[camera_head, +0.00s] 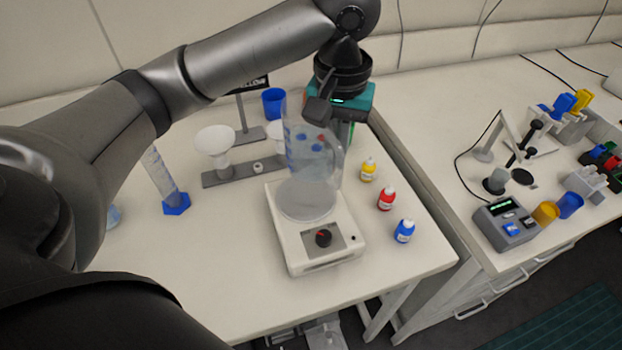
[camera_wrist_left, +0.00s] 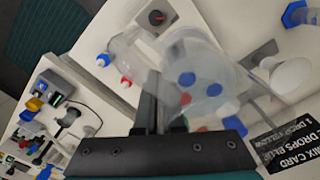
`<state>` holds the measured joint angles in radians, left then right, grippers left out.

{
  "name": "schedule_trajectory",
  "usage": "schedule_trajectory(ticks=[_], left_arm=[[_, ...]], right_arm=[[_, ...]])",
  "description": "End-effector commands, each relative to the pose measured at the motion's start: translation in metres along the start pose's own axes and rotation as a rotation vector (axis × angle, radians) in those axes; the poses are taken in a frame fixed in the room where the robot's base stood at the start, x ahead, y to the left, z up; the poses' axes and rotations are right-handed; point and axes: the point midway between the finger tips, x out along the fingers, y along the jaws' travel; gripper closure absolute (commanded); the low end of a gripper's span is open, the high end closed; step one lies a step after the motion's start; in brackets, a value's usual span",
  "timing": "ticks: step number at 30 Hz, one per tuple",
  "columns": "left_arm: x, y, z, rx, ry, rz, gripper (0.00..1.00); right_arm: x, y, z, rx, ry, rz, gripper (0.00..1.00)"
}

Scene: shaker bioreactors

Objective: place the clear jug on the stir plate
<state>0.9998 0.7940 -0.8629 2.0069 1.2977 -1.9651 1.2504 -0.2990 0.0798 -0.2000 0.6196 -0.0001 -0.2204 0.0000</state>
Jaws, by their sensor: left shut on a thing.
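The clear jug (camera_head: 310,178) is upright at the stir plate in the head view, its base over the plate's top. Whether it rests on the plate or hangs just above cannot be told. The white stir plate (camera_head: 290,242) has a dark knob on its front; the knob side also shows in the wrist view (camera_wrist_left: 172,32). My left gripper (camera_head: 325,108) is shut on the jug, at its upper right side by the handle. In the wrist view the jug (camera_wrist_left: 200,62) is just beyond the fingers, with blue and red spots seen through it. My right gripper is not in view.
Yellow (camera_head: 368,169), red (camera_head: 387,198) and blue (camera_head: 404,231) bottles stand right of the plate. A grey stand with white funnels (camera_head: 215,145) and a blue-based cylinder (camera_head: 176,203) are left. A blue cup (camera_head: 273,102) stands behind. The table front is clear.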

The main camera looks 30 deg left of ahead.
Motion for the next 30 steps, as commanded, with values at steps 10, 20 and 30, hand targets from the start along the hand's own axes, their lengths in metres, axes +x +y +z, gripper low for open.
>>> schedule_trajectory(ticks=[10,20,30], left_arm=[[-0.063,-0.014,-0.031,-0.195,-0.007,-0.001,1.0],[-0.068,-0.021,-0.04,-0.262,-0.015,-0.005,1.0],[0.016,-0.022,-0.037,-0.262,-0.017,-0.008,1.0]], right_arm=[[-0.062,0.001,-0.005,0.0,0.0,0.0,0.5],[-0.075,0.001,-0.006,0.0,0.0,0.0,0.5],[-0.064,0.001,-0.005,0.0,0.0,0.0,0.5]])
